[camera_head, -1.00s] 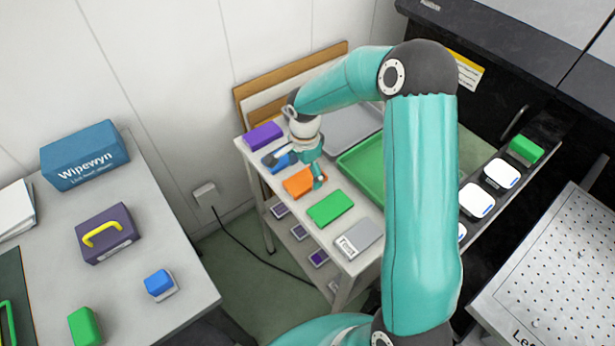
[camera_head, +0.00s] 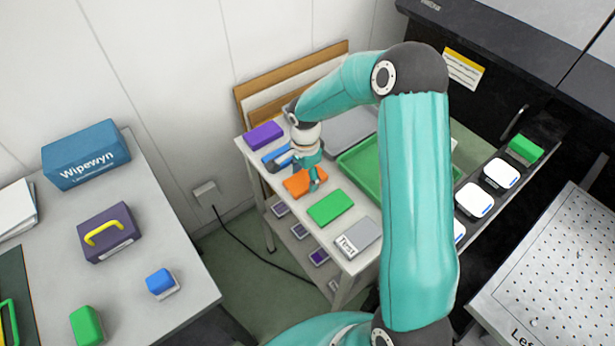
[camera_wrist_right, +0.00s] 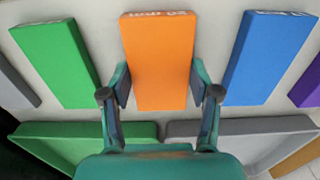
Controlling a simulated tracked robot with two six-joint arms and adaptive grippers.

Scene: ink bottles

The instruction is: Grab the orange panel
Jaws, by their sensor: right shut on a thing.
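The orange panel (camera_head: 299,186) lies on the white cart's top, between a blue panel (camera_head: 277,154) and a green panel (camera_head: 330,208). My right gripper (camera_head: 312,180) reaches down over it and partly covers it. In the right wrist view the orange panel (camera_wrist_right: 160,62) stands between the two fingers of my right gripper (camera_wrist_right: 160,88), one along each long side, and the fingers are shut on it. I cannot make out whether the panel has left the cart top. My left gripper is not in view.
A purple panel (camera_head: 264,135) and a grey panel (camera_head: 358,237) lie in the same row. A green tray (camera_head: 352,165) and a grey tray (camera_head: 350,130) lie behind. A left table (camera_head: 190,290) holds boxes and blocks. A drawer (camera_head: 520,165) with white items stands right.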

